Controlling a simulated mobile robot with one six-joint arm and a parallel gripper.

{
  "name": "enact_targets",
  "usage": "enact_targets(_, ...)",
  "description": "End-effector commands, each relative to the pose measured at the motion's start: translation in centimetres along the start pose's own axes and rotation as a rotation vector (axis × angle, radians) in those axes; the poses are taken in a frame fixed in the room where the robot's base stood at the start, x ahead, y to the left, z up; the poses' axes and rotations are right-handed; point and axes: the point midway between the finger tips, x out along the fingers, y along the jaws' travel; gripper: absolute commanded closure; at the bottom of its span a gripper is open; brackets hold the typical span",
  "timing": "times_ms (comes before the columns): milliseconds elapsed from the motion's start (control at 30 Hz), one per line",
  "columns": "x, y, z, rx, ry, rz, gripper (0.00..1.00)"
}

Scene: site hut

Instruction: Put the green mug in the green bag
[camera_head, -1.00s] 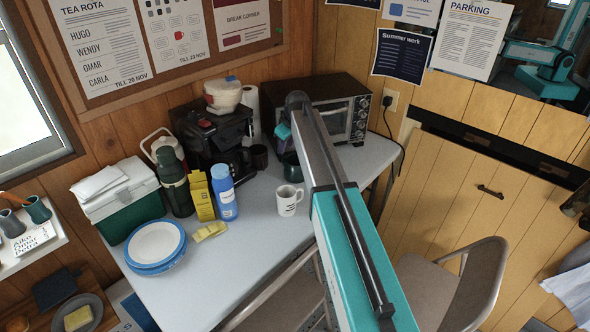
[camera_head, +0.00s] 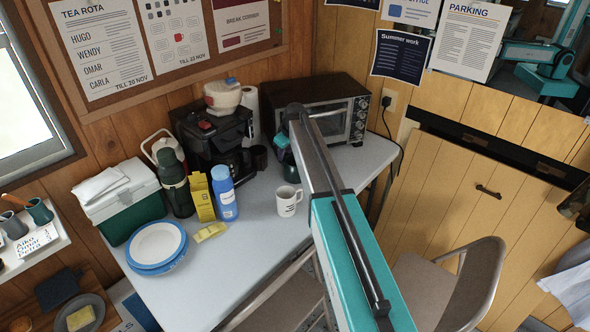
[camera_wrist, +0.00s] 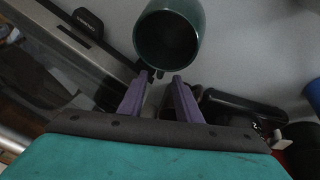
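The green mug (camera_wrist: 170,35) fills the top middle of the wrist view, its dark open mouth toward the camera. In the head view the mug (camera_head: 291,172) stands on the table in front of the oven, partly hidden by my arm. My gripper (camera_wrist: 163,77) has two purple fingers just below the mug in the wrist view. The fingertips are apart, with a small dark part, perhaps the handle, showing between them. Contact cannot be made out. In the head view the gripper is mostly hidden behind my arm. No green bag can be made out.
A white mug (camera_head: 287,200) stands close left of my arm. A blue bottle (camera_head: 224,194), a yellow carton (camera_head: 200,198), a dark green flask (camera_head: 176,187) and a coffee machine (camera_head: 212,140) are further left. The black oven (camera_head: 325,95) stands behind. The table's front middle is clear.

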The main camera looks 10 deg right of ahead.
Motion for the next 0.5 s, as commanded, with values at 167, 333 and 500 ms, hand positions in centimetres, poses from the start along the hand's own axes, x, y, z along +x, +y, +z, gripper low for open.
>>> enact_targets(167,1.9,0.1,-0.1,0.0,-0.001,-0.001,0.69)
enact_targets(333,2.6,0.0,-0.1,-0.001,0.0,0.0,0.69)
enact_targets(500,2.6,0.0,0.0,-0.001,0.0,0.0,0.69)
